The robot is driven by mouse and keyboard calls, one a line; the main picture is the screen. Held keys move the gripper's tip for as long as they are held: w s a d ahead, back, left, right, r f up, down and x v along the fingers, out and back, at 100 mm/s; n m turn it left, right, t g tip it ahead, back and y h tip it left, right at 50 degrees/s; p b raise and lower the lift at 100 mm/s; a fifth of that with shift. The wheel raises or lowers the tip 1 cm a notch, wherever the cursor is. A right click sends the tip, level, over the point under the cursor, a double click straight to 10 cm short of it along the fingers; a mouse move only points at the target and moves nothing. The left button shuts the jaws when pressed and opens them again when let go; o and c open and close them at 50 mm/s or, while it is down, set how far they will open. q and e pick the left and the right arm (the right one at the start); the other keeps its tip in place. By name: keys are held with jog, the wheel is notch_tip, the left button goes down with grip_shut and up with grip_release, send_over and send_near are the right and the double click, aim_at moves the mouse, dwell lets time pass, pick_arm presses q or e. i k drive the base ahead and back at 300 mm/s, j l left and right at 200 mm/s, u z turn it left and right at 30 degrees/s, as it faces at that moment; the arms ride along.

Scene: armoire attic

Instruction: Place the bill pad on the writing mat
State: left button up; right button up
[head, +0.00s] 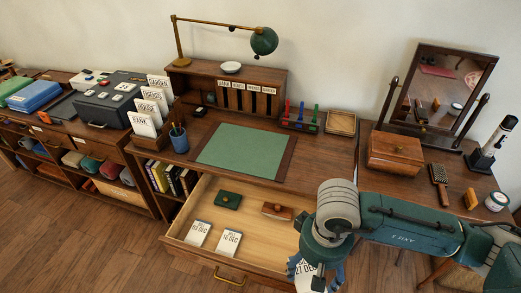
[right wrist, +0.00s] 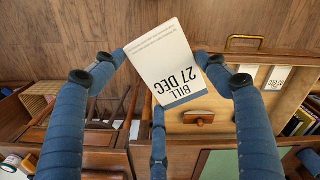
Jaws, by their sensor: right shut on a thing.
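The bill pad, a white pad with a blue edge reading "BILL 27 DEC" (right wrist: 168,58), is held between the fingers of my right gripper (right wrist: 160,66). In the head view the pad (head: 306,278) is partly hidden by the gripper (head: 316,272), which is at the front right of the open drawer. The green writing mat with brown side strips (head: 240,150) lies flat on the desk top, behind and left of the gripper. Its visible surface is bare. A part of the mat (right wrist: 220,164) shows at the bottom of the right wrist view. My left gripper is out of view.
The open drawer (head: 262,237) holds two more bill pads (head: 198,233) (head: 229,242), a green box (head: 228,199) and a wooden-handled block (head: 277,211). A pen cup (head: 179,139) and card rack (head: 148,141) stand left of the mat. A pigeonhole unit (head: 228,72) stands behind it.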

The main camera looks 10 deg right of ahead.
aim_at(232, 145)
jog(key=i+j+z, duration=0.6)
jog(key=z, duration=0.25)
jog(key=i+j, duration=0.15)
jog(key=j, duration=0.2)
jog(key=i+j, duration=0.15)
jog(key=j, duration=0.15)
jog(key=i+j+z, duration=0.1)
jog(key=j, duration=0.25)
jog(key=i+j, duration=0.2)
jog(key=j, duration=0.15)
jog(key=i+j, duration=0.15)
jog(key=j, duration=0.2)
jog(key=i+j+z, duration=0.1)
jog(key=j, duration=0.25)
